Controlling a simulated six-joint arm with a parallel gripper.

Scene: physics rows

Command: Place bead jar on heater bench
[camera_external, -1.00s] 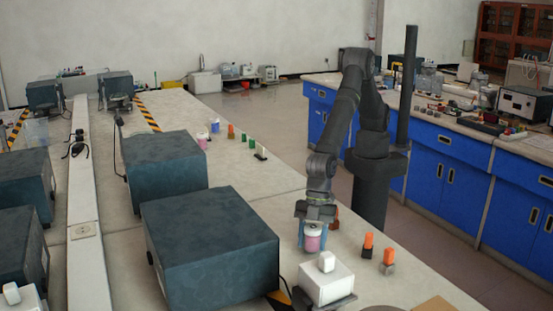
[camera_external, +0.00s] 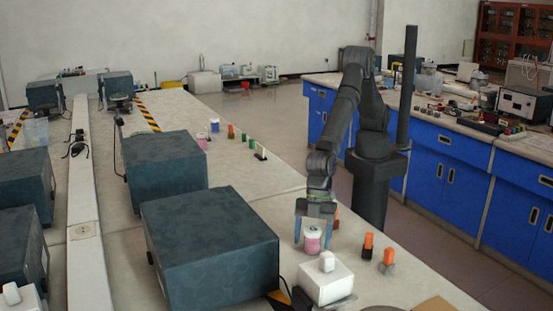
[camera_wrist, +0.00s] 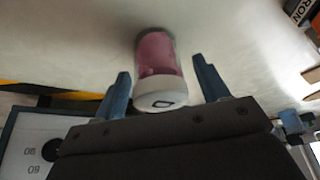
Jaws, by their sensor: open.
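The bead jar (camera_external: 312,244), pink with a white lid, stands upright on the light bench top. My gripper (camera_external: 313,241) is open, with its blue fingers on either side of the jar. In the wrist view the jar (camera_wrist: 157,55) sits between the spread fingers (camera_wrist: 161,73), with visible gaps on both sides. A white box (camera_external: 326,284) with a small white block on top stands just in front of the jar. I cannot tell for sure whether it is the heater bench. A panel with printed numbers (camera_wrist: 35,145) shows at lower left in the wrist view.
Two orange-topped small items (camera_external: 367,246) (camera_external: 388,262) stand to the right. A large dark teal box (camera_external: 210,245) stands close on the left. Small coloured bottles (camera_external: 231,131) stand farther back. Bare bench top lies behind the jar.

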